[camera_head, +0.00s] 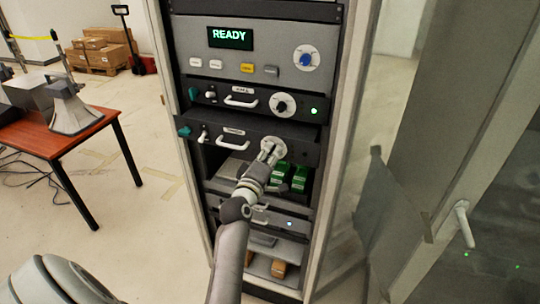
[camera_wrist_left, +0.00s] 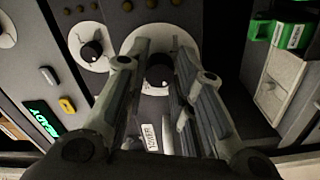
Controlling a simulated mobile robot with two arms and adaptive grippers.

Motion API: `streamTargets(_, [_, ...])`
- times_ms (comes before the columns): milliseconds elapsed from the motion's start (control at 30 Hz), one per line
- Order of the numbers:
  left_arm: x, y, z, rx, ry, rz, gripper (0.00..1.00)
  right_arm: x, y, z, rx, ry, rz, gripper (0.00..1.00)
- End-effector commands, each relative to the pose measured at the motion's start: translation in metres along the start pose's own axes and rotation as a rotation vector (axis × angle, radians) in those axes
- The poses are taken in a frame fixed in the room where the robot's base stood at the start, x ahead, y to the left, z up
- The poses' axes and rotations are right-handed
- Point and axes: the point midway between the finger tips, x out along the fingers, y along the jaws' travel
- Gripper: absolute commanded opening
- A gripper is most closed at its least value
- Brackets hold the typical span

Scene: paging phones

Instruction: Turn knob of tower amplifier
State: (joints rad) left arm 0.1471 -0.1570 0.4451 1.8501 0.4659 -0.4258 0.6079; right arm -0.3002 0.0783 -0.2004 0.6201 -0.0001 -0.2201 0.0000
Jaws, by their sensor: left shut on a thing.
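The tower amplifier (camera_head: 255,135) is a dark unit in the rack, pulled forward of the unit above it. It has a white handle and a round pale dial at its right. Its black knob (camera_wrist_left: 158,75) sits on the pale dial plate in the left wrist view, beside a small label (camera_wrist_left: 151,137). My left gripper (camera_head: 270,152) reaches up from below to this dial in the head view. Its two fingers stand on either side of the knob and are shut on it. The fingers hide the knob's sides. My right gripper is not in view.
Above is a similar amplifier (camera_head: 262,100) with its own knob (camera_head: 282,104) and green light. A top unit shows a READY display (camera_head: 230,37) and a blue knob (camera_head: 305,57). Green boxes (camera_head: 299,178) sit below. A door handle (camera_head: 460,222) is at right, a red table (camera_head: 55,140) at left.

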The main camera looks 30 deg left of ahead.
Motion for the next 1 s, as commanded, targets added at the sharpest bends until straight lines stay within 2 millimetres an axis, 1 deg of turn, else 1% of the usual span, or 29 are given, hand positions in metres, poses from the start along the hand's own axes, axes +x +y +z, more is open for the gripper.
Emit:
streamTargets(233, [-0.0001,-0.0012,0.0017,-0.057,-0.004,-0.004,0.0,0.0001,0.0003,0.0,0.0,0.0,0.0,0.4])
streamTargets(667, [0.0,-0.0011,0.0017,-0.065,-0.004,-0.003,0.0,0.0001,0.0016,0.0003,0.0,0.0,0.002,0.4])
streamTargets(700, [0.0,-0.0012,0.0017,-0.064,-0.004,-0.004,0.26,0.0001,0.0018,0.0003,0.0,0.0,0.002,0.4])
streamTargets(833, [0.0,-0.0008,0.0014,-0.064,-0.003,-0.003,0.43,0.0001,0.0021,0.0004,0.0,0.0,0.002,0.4])
streamTargets(867, [0.0,-0.0007,0.0012,-0.064,-0.003,-0.002,0.45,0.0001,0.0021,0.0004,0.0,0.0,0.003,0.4])
streamTargets(1000, [0.0,-0.0003,0.0007,-0.063,-0.002,-0.001,0.45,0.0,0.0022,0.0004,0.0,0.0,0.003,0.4])
